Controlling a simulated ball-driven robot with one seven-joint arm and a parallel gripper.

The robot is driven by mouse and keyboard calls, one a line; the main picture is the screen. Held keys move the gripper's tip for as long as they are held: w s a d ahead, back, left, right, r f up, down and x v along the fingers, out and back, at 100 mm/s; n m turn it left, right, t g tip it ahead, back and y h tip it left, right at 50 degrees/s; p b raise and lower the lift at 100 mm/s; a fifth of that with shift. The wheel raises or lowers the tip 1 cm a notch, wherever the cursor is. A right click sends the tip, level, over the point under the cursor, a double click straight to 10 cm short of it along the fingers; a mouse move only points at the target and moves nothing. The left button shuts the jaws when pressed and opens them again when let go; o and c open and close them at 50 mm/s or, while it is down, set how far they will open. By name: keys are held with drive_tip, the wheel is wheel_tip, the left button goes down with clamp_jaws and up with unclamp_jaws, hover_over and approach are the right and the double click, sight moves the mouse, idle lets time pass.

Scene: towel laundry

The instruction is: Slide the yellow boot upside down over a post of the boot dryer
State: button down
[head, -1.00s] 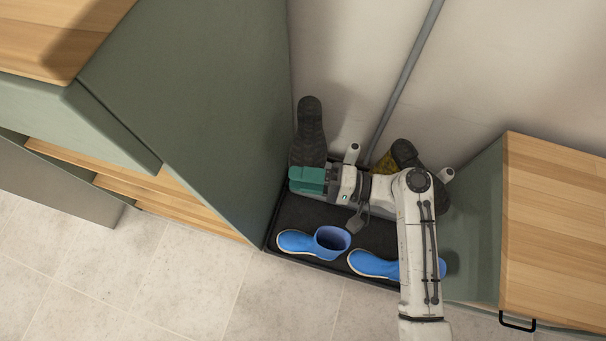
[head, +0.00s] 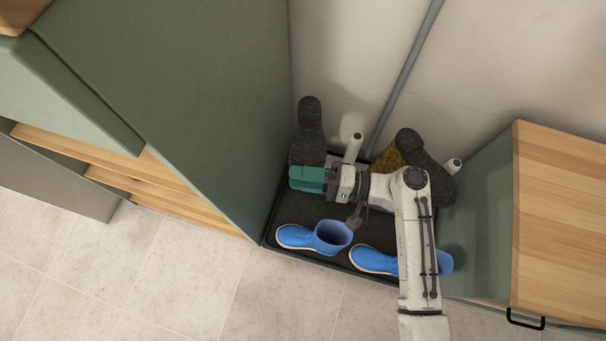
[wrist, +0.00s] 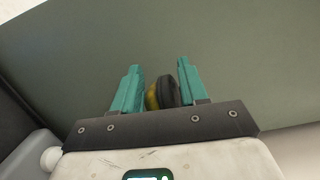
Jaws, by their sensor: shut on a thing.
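A yellow boot with a black sole is between my gripper's teal jaws. In the head view its dark sole (head: 309,128) faces up, so it is upside down at the tray's back left. My gripper (head: 306,179) is shut on it; the wrist view shows a yellow and black part of the boot (wrist: 161,93) between the fingers (wrist: 160,85). The boot dryer's white posts show: one (head: 353,146) just right of the held boot, another (head: 454,165) at the right. I cannot see whether a post is under the held boot.
Another yellow boot (head: 388,161), sole up, stands between the posts, partly behind my arm. Two blue boots (head: 294,236) (head: 372,260) lie at the front of the black tray (head: 279,221). A green cabinet (head: 190,95) is close on the left, a wood-topped one (head: 560,220) right.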

drive_tip(key=shift+r, duration=0.1)
drive_tip(key=c, duration=0.5)
unclamp_jaws()
drive_tip(key=shift+r+p, duration=0.3)
drive_tip(key=shift+r, duration=0.1)
wheel_tip(320, 180, up, 3)
drive_tip(key=shift+r+p, duration=0.1)
drive_tip(key=shift+p, duration=0.8)
drive_tip(key=s+d+r+p, duration=0.3)
drive_tip(key=s+r+p, duration=0.4)
drive_tip(key=s, duration=0.6)
drive_tip(key=shift+s+d+r, duration=0.25)
drive_tip(key=shift+s+r, duration=0.05)
drive_tip(key=shift+r, duration=0.65)
